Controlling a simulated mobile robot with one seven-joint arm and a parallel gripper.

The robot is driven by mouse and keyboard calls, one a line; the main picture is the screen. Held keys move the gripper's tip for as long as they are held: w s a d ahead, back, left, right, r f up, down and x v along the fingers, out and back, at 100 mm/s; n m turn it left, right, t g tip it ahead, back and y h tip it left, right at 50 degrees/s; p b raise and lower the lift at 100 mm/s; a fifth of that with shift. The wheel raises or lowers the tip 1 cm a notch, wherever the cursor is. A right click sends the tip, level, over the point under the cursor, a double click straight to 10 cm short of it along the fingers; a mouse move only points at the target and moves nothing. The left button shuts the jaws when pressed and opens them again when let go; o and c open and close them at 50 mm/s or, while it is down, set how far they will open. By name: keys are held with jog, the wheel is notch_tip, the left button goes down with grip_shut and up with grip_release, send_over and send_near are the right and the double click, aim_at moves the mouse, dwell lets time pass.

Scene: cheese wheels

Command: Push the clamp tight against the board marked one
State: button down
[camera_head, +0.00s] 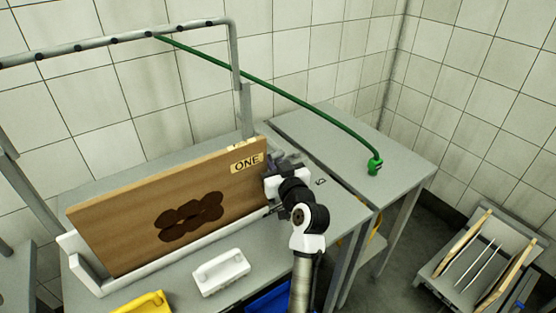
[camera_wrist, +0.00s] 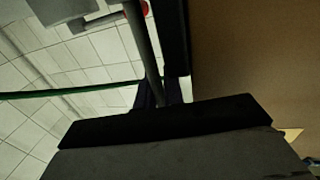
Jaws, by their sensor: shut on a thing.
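The board marked ONE (camera_head: 120,222) is a wide wooden panel with dark brown stains, standing on edge in a white holder (camera_head: 92,278). Its brown face fills the right side of the wrist view (camera_wrist: 245,55). My gripper (camera_head: 277,172) is at the board's right end, shut on a dark grey piece that appears to be the clamp (camera_head: 284,161). The gripper and wrist hide much of the clamp. I cannot tell whether the clamp touches the board. Black and grey parts fill the bottom of the wrist view, too close and dark to tell apart.
A white block with a handle (camera_head: 221,272), a yellow item (camera_head: 145,304) and a blue bin (camera_head: 268,302) are near the front. A green hose (camera_head: 300,100) runs from the overhead pipe (camera_head: 110,40) to the right table. A rack of boards (camera_head: 480,262) stands lower right.

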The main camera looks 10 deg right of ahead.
jog(key=c, duration=1.5)
grip_release()
jog(key=shift+d, duration=0.1)
